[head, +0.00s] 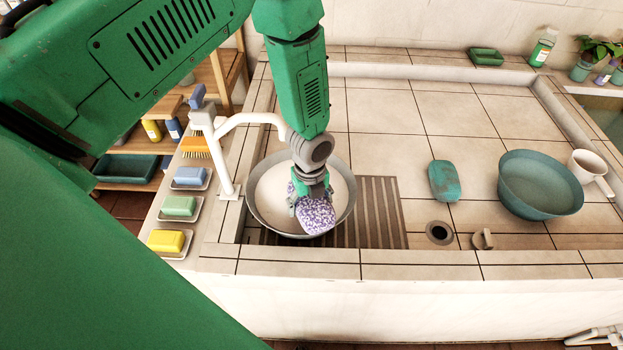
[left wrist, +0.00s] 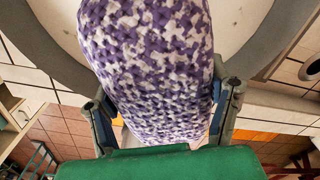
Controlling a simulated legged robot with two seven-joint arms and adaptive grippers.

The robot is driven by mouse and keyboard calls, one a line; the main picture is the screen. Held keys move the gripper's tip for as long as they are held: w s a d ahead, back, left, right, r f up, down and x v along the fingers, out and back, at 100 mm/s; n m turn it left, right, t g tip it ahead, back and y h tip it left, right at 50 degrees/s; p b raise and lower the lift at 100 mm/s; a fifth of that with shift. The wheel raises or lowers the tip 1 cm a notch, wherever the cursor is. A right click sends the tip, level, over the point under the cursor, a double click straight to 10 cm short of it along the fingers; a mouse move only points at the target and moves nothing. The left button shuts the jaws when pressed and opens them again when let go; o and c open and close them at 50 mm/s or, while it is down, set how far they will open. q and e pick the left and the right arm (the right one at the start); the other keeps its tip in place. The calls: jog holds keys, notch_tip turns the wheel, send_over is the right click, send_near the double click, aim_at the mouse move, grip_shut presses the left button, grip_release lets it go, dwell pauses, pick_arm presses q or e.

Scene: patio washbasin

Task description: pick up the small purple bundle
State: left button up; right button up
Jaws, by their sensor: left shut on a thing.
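The small purple bundle (head: 313,215) is a purple and white speckled soft piece over the front part of a round grey-rimmed basin (head: 339,214). My left gripper (head: 309,196) comes down from above and is shut on the bundle. In the left wrist view the bundle (left wrist: 150,70) fills the middle, between the two fingers of my left gripper (left wrist: 165,115). I cannot tell whether the bundle touches the basin. My right gripper is not in view.
A white faucet (head: 226,160) stands left of the basin. Soap dishes with blue, green and yellow bars (head: 166,241) line the left ledge. A slatted drain (head: 382,210), a teal block (head: 444,181), a teal bowl (head: 539,185) and a white mug (head: 587,168) are to the right.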

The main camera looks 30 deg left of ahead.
pick_arm(q)
jog(key=s+d, duration=0.6)
jog(key=s, duration=0.4)
jog(key=s+d, duration=0.7)
jog(key=s, duration=0.3)
jog(key=shift+s, duration=0.3)
jog(key=o, duration=0.9)
jog(key=c, duration=0.5)
